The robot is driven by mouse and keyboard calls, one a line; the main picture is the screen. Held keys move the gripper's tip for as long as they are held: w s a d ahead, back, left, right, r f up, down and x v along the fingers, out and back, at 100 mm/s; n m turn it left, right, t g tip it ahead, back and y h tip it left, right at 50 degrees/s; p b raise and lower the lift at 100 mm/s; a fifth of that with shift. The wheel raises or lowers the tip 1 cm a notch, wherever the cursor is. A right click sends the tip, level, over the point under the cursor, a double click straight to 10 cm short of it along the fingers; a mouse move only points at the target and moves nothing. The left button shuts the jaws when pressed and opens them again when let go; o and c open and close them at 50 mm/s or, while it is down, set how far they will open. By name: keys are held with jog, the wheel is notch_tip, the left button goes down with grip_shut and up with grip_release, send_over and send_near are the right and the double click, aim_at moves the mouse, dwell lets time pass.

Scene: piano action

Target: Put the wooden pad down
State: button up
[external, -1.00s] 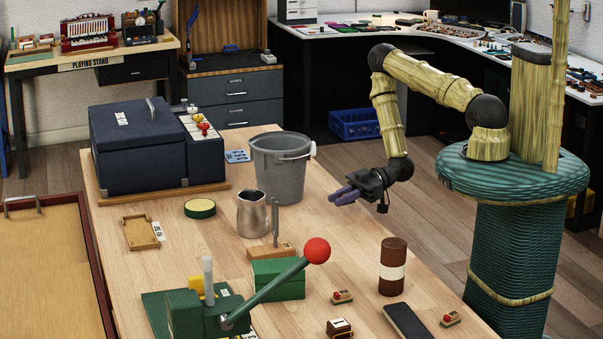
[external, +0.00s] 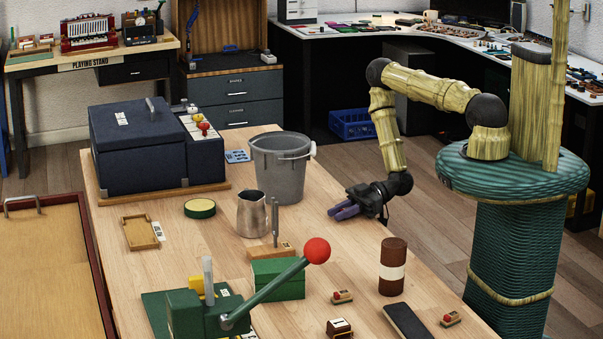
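My gripper (external: 343,211), with purple fingers, is above the right part of the wooden table, to the right of the steel pitcher (external: 252,214). It points left and slightly down. No pad shows clearly between the fingers, and the gap between them is too small to judge. I cannot tell which thing is the wooden pad. Small wooden pieces with red and green parts lie near the front: one piece (external: 342,297) left of the brown cylinder, another piece (external: 451,319) at the right edge, and a darker wooden block (external: 340,328) at the front.
A grey bucket (external: 280,168) stands behind the pitcher. A green press with a red-knobbed lever (external: 316,251) and a green box (external: 278,280) stand in front. A brown cylinder (external: 393,267) stands at right, near a dark flat bar (external: 408,321).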

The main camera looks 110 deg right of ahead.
jog(key=o, duration=0.3)
jog(key=shift+o, duration=0.2)
jog(key=shift+s, duration=0.15)
jog(key=b+v, duration=0.3)
jog(key=v, duration=1.4)
jog(key=shift+b, duration=0.4)
jog(key=shift+o, duration=0.5)
jog(key=shift+s+a, duration=0.1)
jog(key=shift+a, duration=0.05)
